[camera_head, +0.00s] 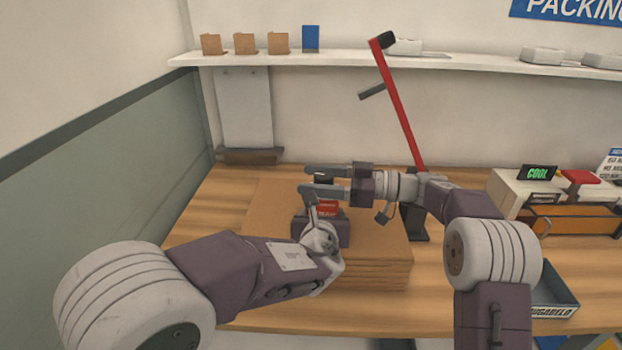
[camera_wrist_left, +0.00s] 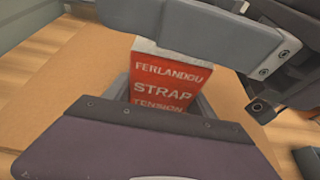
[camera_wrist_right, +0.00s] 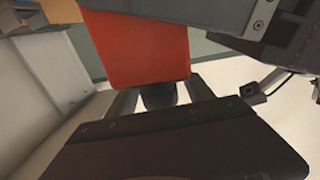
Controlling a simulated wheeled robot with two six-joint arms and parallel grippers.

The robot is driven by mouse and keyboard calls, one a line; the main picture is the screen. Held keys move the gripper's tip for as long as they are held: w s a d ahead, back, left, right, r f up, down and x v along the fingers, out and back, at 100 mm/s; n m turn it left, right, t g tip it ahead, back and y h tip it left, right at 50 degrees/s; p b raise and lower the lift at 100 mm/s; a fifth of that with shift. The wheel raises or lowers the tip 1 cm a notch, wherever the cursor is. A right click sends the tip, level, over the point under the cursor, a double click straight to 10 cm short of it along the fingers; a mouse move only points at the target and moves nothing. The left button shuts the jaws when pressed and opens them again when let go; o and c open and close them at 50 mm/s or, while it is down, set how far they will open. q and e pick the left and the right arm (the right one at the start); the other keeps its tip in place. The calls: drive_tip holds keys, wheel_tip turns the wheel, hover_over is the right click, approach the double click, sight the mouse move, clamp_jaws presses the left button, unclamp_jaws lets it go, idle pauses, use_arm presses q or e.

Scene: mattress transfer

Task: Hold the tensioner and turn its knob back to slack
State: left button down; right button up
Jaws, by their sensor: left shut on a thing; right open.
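The tensioner (camera_head: 327,208) is a small red block standing over the cardboard stack. Its label in the left wrist view (camera_wrist_left: 172,80) reads "FERLANDOU STRAP TENSION". My left gripper (camera_head: 322,222) is shut on its body from the near side; the fingertips are largely hidden in the head view. The dark knob (camera_head: 322,181) is at the top of the tensioner. My right gripper (camera_head: 305,180) comes in from the right, open, its two fingers on either side of the knob. In the right wrist view the red body (camera_wrist_right: 135,50) and dark knob (camera_wrist_right: 158,96) show; contact cannot be told.
A flat cardboard stack (camera_head: 375,265) lies on the wooden table (camera_head: 205,215). A red lever (camera_head: 398,105) on a dark stand (camera_head: 415,222) rises just behind my right arm. Orange and white boxes (camera_head: 570,219) and a grey tray (camera_head: 553,297) are at the right. The table's left side is clear.

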drive_tip(key=shift+a, duration=0.4)
clamp_jaws()
drive_tip(key=shift+s+n+g, duration=0.1)
drive_tip(key=shift+n+g, duration=1)
drive_tip(key=shift+g, duration=0.6)
drive_tip(key=shift+s+n+g, duration=0.15)
drive_tip(key=shift+n+g, duration=0.15)
unclamp_jaws()
